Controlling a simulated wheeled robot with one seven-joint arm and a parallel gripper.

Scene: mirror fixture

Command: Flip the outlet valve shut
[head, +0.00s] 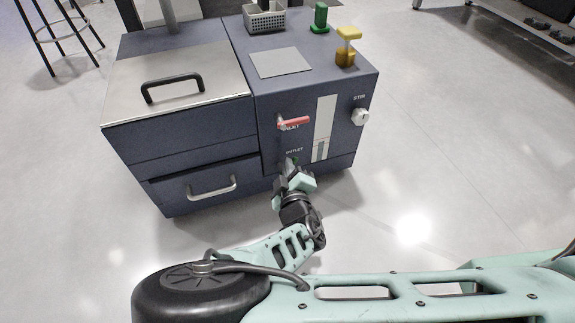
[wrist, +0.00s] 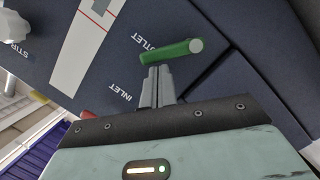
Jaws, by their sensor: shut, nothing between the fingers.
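The outlet valve has a green lever (wrist: 165,52) with a pale round end, beside the OUTLET label on the dark blue cabinet front. It lies nearly level across the wrist view. In the head view the lever is mostly hidden behind my gripper (head: 290,166), which is at the cabinet front just below the OUTLET label. In the wrist view my gripper (wrist: 158,72) is shut and empty, its fingertips right at the lever's lower edge. I cannot tell whether they touch it.
The red inlet lever (head: 293,121) sticks out above the outlet. A white STIR knob (head: 361,116) and a pale gauge strip (head: 326,118) are to the right. A drawer with a handle (head: 212,188) is at left. The floor to the right is clear.

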